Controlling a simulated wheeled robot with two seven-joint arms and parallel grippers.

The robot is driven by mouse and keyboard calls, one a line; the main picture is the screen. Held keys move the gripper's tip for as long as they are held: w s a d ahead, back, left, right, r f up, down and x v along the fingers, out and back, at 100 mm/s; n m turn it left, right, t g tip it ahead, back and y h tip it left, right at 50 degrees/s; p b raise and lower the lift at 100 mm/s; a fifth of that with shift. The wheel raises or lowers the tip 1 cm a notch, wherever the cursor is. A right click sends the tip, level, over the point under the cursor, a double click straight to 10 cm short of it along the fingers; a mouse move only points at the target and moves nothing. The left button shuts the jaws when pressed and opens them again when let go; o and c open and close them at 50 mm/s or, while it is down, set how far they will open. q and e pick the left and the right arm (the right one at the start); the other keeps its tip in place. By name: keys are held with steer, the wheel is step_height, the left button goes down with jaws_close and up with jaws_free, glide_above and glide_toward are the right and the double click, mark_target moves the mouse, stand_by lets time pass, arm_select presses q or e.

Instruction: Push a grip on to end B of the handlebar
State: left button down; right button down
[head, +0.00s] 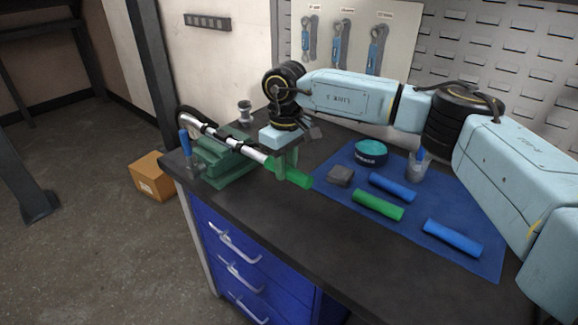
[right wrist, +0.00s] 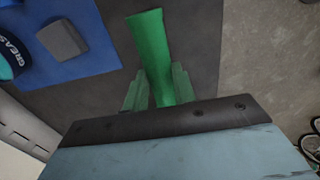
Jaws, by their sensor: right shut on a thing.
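The silver handlebar (head: 250,151) is clamped in a green vise (head: 215,165) at the left of the bench, and one end points right toward my right gripper. My right gripper (head: 287,166) is shut on a green grip (head: 299,178), which lies in line with that end. The grip also shows between the green fingers in the right wrist view (right wrist: 152,45). The grip's near end meets the bar end in the head view; I cannot tell how far it is over the bar. My left gripper is not in view.
A blue mat (head: 440,242) holds another green grip (head: 378,205), blue grips (head: 392,187) (head: 452,238), a grey block (head: 341,176), a teal grease tin (head: 370,152) and a cup (head: 417,168). A blue-handled tool (head: 184,143) stands by the vise. The front bench strip is clear.

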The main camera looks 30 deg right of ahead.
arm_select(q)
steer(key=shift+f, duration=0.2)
arm_select(e)
steer(key=shift+w+a, duration=0.3)
steer(key=shift+w, duration=0.35)
steer(key=shift+w+a, duration=0.3)
steer(key=shift+w, duration=0.35)
steer(key=shift+w, duration=0.1)
steer(key=shift+w+a, duration=0.1)
steer(key=shift+w, duration=0.1)
